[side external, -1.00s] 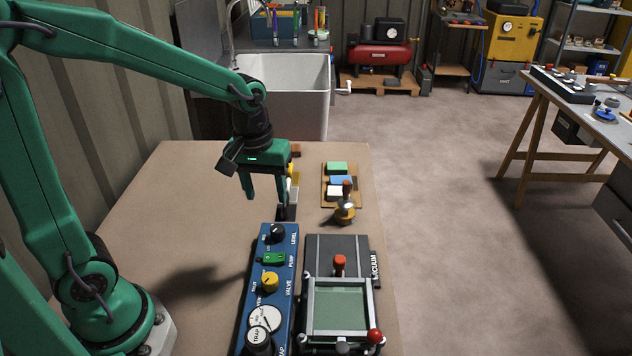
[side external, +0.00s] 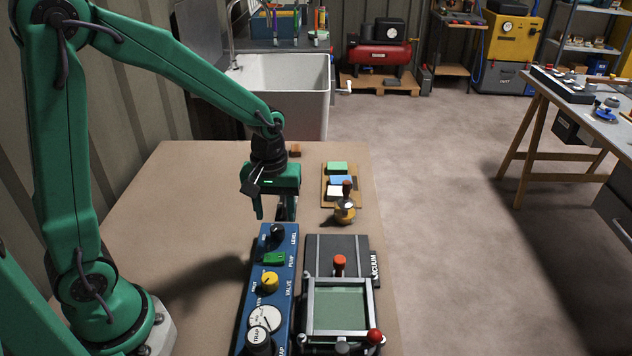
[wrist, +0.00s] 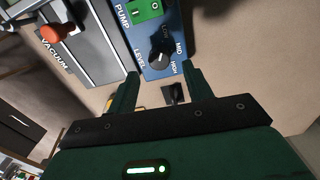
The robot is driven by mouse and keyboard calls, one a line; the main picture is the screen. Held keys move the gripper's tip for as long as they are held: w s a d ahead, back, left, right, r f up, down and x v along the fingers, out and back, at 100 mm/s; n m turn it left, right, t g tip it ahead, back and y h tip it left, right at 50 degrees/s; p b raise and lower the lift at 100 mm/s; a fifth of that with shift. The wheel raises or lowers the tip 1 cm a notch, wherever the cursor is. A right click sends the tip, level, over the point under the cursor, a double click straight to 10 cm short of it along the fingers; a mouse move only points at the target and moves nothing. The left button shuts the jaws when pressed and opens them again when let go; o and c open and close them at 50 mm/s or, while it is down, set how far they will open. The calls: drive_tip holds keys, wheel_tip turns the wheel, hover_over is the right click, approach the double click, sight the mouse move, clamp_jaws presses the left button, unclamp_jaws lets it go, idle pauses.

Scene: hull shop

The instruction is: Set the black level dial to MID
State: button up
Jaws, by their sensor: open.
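The black level dial (side external: 277,232) sits at the far end of the blue control panel (side external: 254,297), beside the LEVEL label. In the wrist view the dial (wrist: 158,59) shows a pale pointer mark, with LOW, MID and HIGH printed around it. I cannot tell for sure which word the pointer faces. My gripper (side external: 272,216) hangs fingers down just beyond the dial's end of the panel, above the table. It is open and empty. In the wrist view its two fingers (wrist: 160,82) reach toward the dial from either side, apart from it.
The panel also carries a green pump switch (side external: 273,259), a yellow valve knob (side external: 270,281) and a gauge (side external: 265,318). A vacuum box (side external: 340,250) with a red-topped handle stands to the right. Table left of the panel is clear.

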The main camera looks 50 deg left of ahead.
sight(277, 228)
drive_tip(key=shift+f, duration=2.4)
drive_tip(key=shift+c, duration=0.4)
drive_tip(key=c, duration=0.9)
